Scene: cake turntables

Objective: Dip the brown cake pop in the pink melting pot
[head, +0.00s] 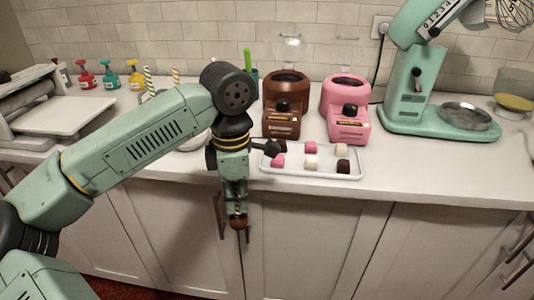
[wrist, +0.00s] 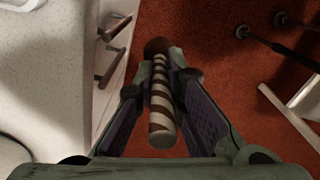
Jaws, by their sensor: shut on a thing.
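My gripper (head: 237,206) hangs in front of the counter's front edge, before the cabinet doors. It is shut on the striped stick of the brown cake pop (head: 238,222). In the wrist view the brown-and-white striped stick (wrist: 161,105) lies between the fingers (wrist: 160,80), and the brown ball (wrist: 157,46) shows beyond the fingertips. In the head view the ball points down, below the counter top. The pink melting pot (head: 347,112) stands on the counter to the right of the gripper, apart from it, with its round opening facing up.
A brown melting pot (head: 283,119) stands left of the pink one. A white tray (head: 325,172) with several small cubes lies before both pots. A green stand mixer (head: 405,112) is at the right. Two striped sticks (head: 148,76) show behind my arm. Cabinet handles (wrist: 112,68) are near the gripper.

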